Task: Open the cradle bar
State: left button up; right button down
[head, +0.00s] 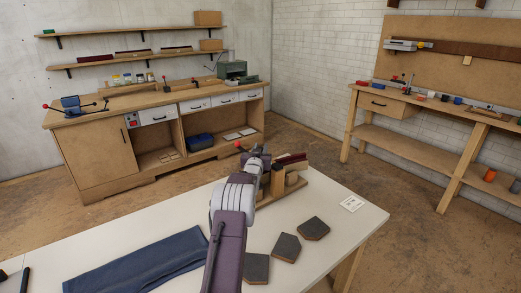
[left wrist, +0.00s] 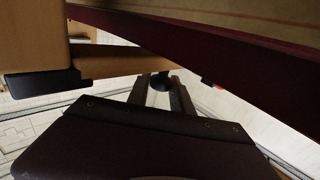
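The wooden cradle (head: 272,196) stands on the white table, partly hidden behind my left arm. A dark red bar (head: 291,158) lies across its top; a long dark red piece also runs across the upper right of the left wrist view (left wrist: 220,50). A red knob (head: 237,145) shows just left of my gripper. My left gripper (head: 260,151) is at the cradle's near left side. In the left wrist view its fingers (left wrist: 162,92) stand apart, with a small dark round part seen between or beyond them. I cannot see them touching it.
A folded blue cloth (head: 135,262) and several dark angular pads (head: 287,247) lie on the white table (head: 335,228). A white label card (head: 352,204) lies near its right corner. A wooden block (left wrist: 35,35) is close at the left in the wrist view.

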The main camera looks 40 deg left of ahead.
pick_arm(q)
grip_shut()
dwell(1.1)
